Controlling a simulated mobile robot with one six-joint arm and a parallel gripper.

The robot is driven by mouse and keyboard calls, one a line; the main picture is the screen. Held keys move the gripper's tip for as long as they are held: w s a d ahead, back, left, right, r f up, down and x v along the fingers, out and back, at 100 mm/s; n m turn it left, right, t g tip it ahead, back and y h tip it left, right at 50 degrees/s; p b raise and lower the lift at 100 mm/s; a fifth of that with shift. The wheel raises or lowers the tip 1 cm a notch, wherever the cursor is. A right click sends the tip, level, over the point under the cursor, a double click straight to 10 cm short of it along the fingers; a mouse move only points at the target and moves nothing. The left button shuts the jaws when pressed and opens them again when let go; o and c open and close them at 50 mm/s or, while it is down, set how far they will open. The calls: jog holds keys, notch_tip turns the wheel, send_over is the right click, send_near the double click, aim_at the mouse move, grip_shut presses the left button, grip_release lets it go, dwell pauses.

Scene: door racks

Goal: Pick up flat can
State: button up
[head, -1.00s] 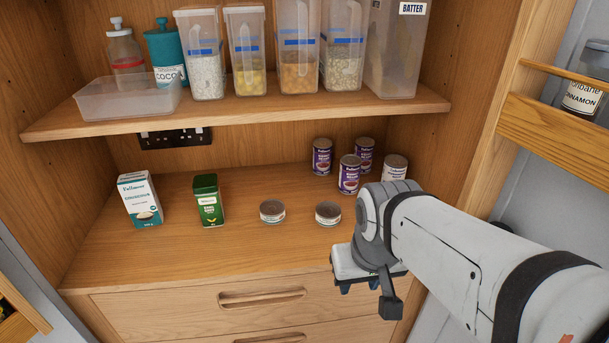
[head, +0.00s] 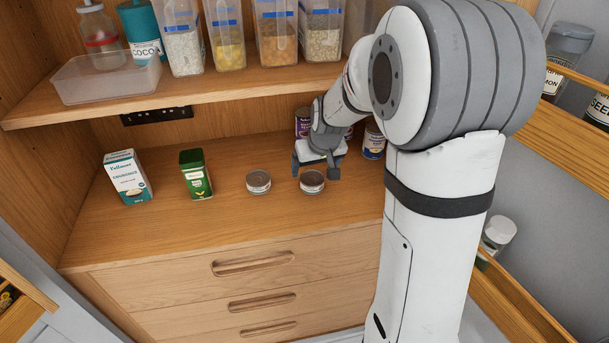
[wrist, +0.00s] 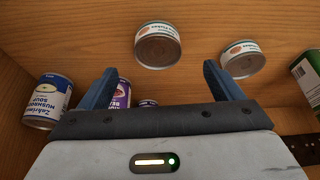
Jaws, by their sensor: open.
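Two flat cans with grey tops and pale labels stand on the wooden counter. The right one (head: 312,182) is nearest my gripper (head: 314,168), and the left one (head: 258,182) is apart from it. In the wrist view, the nearer flat can (wrist: 158,47) is beyond the gap between the blue fingers of my gripper (wrist: 159,70), and the other flat can (wrist: 241,59) is past the right finger. My gripper is open and empty, just behind the right can in the head view. I cannot tell its exact height. No contact shows.
A white-and-teal carton (head: 128,177) and a green box (head: 195,174) stand left on the counter. Behind my gripper are purple cans (head: 303,122) and a soup can (head: 374,139). A shelf (head: 200,89) with containers overhangs the back. The front counter is clear.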

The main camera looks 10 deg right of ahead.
aim_at(313, 178)
jog(key=shift+p+x, duration=0.7)
jog(key=shift+x, duration=2.8)
jog(key=shift+d, duration=0.15)
jog(key=shift+c, duration=0.4)
jog(key=c, duration=1)
